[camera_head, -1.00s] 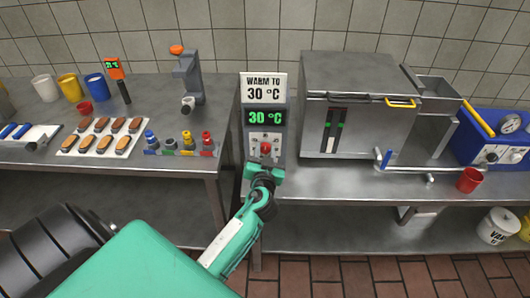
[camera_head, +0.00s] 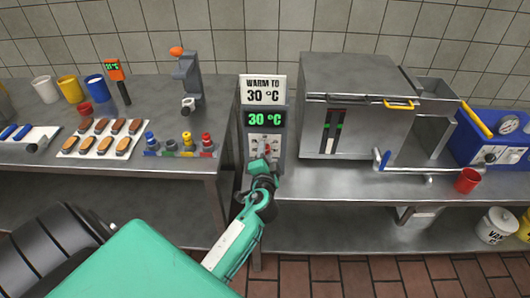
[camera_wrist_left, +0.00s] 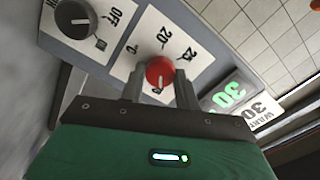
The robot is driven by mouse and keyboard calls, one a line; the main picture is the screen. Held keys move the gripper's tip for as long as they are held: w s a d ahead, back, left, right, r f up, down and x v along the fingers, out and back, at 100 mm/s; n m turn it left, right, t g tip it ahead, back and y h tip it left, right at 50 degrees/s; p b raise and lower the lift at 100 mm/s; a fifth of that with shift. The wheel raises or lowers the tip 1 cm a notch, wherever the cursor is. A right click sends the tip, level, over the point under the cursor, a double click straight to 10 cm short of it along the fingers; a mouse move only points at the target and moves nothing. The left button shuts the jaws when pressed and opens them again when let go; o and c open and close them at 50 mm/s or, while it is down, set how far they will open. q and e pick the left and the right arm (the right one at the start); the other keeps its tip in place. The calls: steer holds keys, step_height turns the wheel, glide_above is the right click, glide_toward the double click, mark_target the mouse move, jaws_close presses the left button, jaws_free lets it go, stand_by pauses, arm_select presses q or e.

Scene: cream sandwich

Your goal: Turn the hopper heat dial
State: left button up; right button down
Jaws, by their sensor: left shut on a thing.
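The red heat dial (camera_wrist_left: 160,72) is on a grey panel with a white scale plate marked with numbers such as 20 and 25. My left gripper (camera_wrist_left: 160,88) is shut on the dial, one finger on each side. In the head view the left gripper (camera_head: 263,162) is at the panel's lower part and covers some of the dial. The green display (camera_head: 265,119) reads 30 °C, and the sign (camera_head: 263,90) above says WARM TO 30 °C. A black OFF knob (camera_wrist_left: 75,18) is beside the dial in the wrist view. My right gripper is not in view.
A steel hopper machine (camera_head: 350,100) stands right of the panel, with a blue-ended pipe (camera_head: 420,170) and a red cup (camera_head: 467,181) in front. At left, a table holds a tray of biscuits (camera_head: 101,138) and colored knobs (camera_head: 180,145).

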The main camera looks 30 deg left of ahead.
arm_select(q)
steer(key=shift+m, duration=0.5)
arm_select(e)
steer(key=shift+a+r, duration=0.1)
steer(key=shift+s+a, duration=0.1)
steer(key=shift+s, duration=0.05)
arm_select(q)
steer(key=o, duration=0.9)
steer(key=shift+o, duration=0.4)
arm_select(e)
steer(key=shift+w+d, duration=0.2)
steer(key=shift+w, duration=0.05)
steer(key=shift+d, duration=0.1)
arm_select(q)
steer(key=b+v, duration=0.3)
steer(key=v, duration=1)
steer(key=shift+s+d, duration=0.25)
steer(key=shift+s, duration=0.05)
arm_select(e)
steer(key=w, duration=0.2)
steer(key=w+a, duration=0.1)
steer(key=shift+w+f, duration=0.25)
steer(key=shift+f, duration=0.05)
